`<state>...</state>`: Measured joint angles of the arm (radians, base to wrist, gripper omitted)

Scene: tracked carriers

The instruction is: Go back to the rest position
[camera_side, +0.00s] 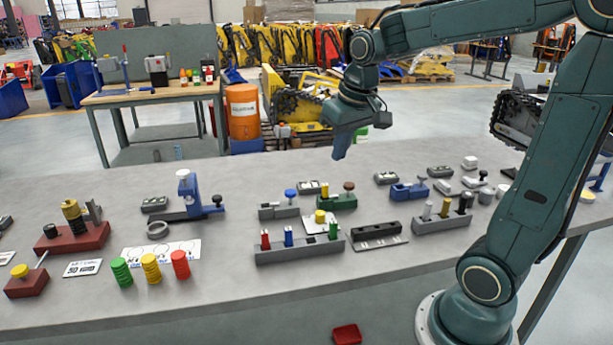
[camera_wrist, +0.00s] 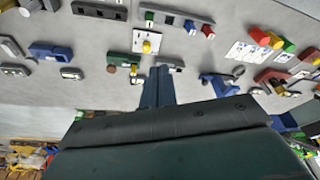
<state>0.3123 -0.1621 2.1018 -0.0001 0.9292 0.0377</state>
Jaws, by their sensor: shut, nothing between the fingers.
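My gripper (camera_side: 341,146) is above the far part of the grey table (camera_side: 400,265), apart from everything on it. It points down and its blue fingers are together with nothing between them. In the wrist view the shut fingers (camera_wrist: 158,85) reach into the middle of the picture, with the dark wrist body filling the bottom. Small fixtures and parts lie beyond the fingertips in that view.
A grey holder (camera_side: 300,254) carries red, blue and green pieces. Green, yellow and red stacks (camera_side: 150,268) stand near the front edge. A blue fixture (camera_side: 187,195) rises at left. A red tray (camera_side: 347,335) lies below the front edge. Air around my gripper is clear.

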